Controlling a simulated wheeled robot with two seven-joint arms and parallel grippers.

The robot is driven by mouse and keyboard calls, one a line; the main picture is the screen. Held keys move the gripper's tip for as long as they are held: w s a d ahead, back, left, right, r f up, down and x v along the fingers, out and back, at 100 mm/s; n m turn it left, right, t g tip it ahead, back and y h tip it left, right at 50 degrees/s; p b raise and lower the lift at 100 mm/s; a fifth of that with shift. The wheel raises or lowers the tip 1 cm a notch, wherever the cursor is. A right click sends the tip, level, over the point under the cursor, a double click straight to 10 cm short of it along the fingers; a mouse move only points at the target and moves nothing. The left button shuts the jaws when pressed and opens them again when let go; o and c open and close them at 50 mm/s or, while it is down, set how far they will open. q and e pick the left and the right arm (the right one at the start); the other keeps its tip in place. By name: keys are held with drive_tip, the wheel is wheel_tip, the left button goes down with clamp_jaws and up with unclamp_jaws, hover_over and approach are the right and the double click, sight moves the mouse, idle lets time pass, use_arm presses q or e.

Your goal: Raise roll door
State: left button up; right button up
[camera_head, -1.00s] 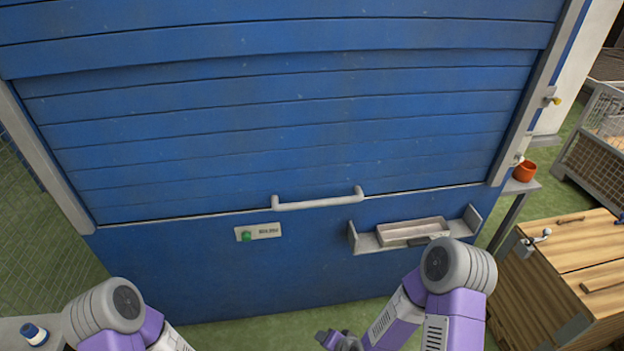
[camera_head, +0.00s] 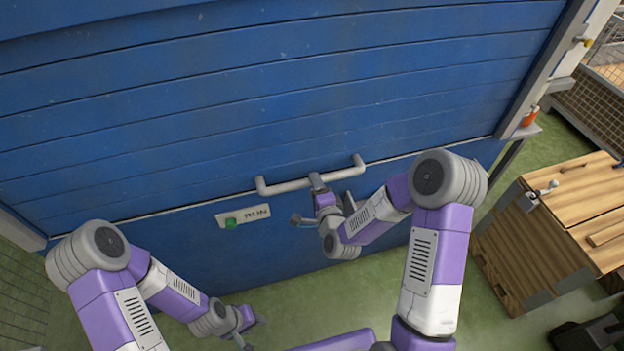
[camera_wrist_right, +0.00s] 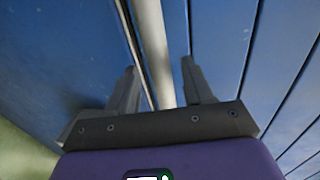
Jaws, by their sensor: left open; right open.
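The blue roll door (camera_head: 250,110) is down, its bottom edge resting along the lower blue panel (camera_head: 150,250). A grey bar handle (camera_head: 280,186) is fixed at its bottom edge. My right gripper (camera_head: 316,180) is open at the handle, right of its middle. In the right wrist view the handle bar (camera_wrist_right: 152,40) runs between the two spread fingers of my right gripper (camera_wrist_right: 158,68), with gaps visible beside it. My left gripper (camera_head: 248,330) is open, low and away from the door, near the bottom of the head view.
A RUN plate with a green button (camera_head: 231,223) is on the lower panel, left of the handle. A wooden chest (camera_head: 560,220) stands at the right, near a small shelf with an orange cup (camera_head: 529,119). Green floor (camera_head: 370,285) lies between.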

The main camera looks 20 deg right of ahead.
drive_tip(key=shift+w+f, duration=0.15)
drive_tip(key=shift+w, duration=0.65)
drive_tip(key=shift+w+f, duration=0.15)
drive_tip(key=shift+w, duration=0.6)
clamp_jaws()
